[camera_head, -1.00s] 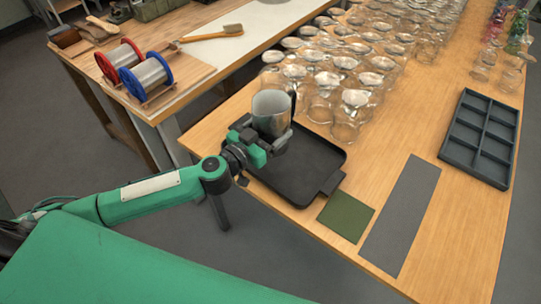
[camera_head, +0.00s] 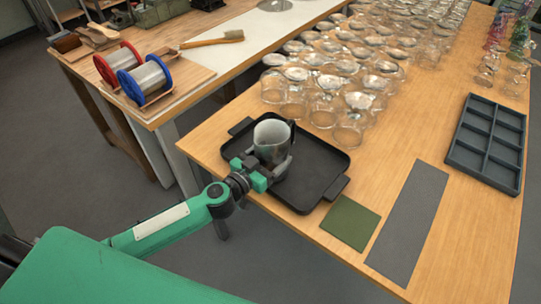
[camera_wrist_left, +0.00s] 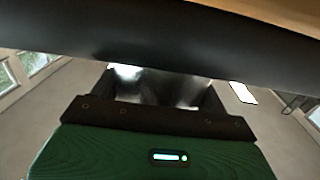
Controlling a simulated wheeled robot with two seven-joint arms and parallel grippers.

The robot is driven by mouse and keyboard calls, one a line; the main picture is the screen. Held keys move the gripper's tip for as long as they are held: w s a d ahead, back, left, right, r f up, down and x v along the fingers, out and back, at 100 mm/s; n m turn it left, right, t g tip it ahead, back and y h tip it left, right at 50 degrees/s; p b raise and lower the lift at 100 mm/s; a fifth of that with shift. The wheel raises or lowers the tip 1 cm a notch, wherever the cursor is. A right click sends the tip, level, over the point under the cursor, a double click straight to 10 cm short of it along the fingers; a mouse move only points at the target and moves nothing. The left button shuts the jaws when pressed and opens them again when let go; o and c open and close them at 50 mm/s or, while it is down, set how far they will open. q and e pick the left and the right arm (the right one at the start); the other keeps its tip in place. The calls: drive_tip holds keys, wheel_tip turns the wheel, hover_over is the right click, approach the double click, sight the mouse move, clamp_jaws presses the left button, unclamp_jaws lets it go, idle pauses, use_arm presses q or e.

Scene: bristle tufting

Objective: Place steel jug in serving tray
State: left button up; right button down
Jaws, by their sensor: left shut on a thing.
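The steel jug (camera_head: 271,134) is a shiny metal cup shape with a dark handle at its right side. It is upright over the left part of the black serving tray (camera_head: 318,176). My left gripper (camera_head: 270,170) is shut on the jug from the front. I cannot tell whether the jug's base touches the tray floor. In the left wrist view a shiny part of the jug (camera_wrist_left: 160,88) shows behind the gripper's dark edge, and a dark band crosses above it. My right gripper is not in view.
Many upturned glasses (camera_head: 325,110) stand close behind the tray. A green square mat (camera_head: 350,222) and a grey strip mat (camera_head: 408,222) lie to its right. A dark compartment tray (camera_head: 487,143) is farther right. Wire spools (camera_head: 144,80) sit on the other bench.

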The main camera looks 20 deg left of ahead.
use_arm(q)
drive_tip(key=o, duration=1.2)
drive_tip(key=shift+f, duration=0.1)
drive_tip(key=shift+s+a, duration=0.15)
drive_tip(key=shift+s, duration=0.2)
drive_tip(key=v, duration=0.4)
drive_tip(key=shift+s+a+b, duration=0.1)
drive_tip(key=shift+s+b, duration=0.15)
drive_tip(key=shift+b, duration=0.05)
drive_tip(key=b+v, duration=0.1)
drive_tip(key=v, duration=0.5)
drive_tip(key=shift+s+a, duration=0.2)
drive_tip(key=shift+s, duration=0.15)
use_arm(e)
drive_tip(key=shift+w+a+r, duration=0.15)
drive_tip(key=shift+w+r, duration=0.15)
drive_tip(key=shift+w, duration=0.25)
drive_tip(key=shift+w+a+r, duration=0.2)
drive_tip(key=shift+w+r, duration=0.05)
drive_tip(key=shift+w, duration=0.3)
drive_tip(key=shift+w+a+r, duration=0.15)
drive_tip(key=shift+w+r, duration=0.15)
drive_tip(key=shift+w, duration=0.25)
